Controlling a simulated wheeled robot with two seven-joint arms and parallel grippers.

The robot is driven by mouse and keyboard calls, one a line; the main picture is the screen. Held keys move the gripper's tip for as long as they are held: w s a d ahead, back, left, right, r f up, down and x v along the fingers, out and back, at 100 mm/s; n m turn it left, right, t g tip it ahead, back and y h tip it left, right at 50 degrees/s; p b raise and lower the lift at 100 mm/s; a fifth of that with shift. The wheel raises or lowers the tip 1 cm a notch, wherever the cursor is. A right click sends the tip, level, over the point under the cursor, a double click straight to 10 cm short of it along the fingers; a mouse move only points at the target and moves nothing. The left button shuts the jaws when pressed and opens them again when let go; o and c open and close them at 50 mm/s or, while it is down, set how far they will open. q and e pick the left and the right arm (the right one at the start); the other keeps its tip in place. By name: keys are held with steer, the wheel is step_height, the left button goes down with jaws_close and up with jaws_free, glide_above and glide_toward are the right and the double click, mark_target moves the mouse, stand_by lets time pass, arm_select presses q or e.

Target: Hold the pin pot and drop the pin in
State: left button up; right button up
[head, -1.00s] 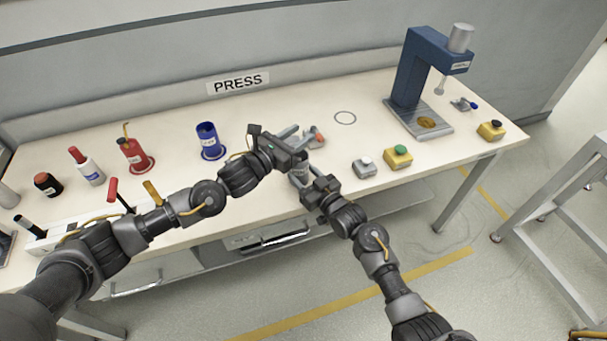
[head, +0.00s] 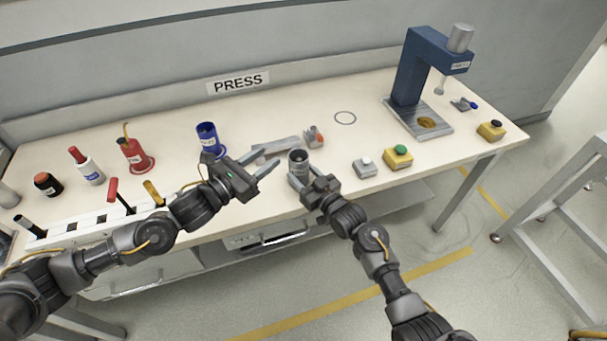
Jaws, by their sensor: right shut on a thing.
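A small grey pot with a dark open top (head: 298,158) stands upright near the front edge of the table, and I take it to be the pin pot. My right gripper (head: 301,176) is shut on it from the front. My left gripper (head: 264,164) is open and empty, to the left of the pot and apart from it. I cannot make out a pin. The inside of the pot is too dark and small to tell what it holds.
A blue pot (head: 207,136) and a red pot (head: 134,154) stand left. Button boxes (head: 398,157) and a blue press (head: 410,75) are right.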

steer(key=o, duration=1)
steer(key=shift+o, duration=0.2)
steer(key=v, duration=1.2)
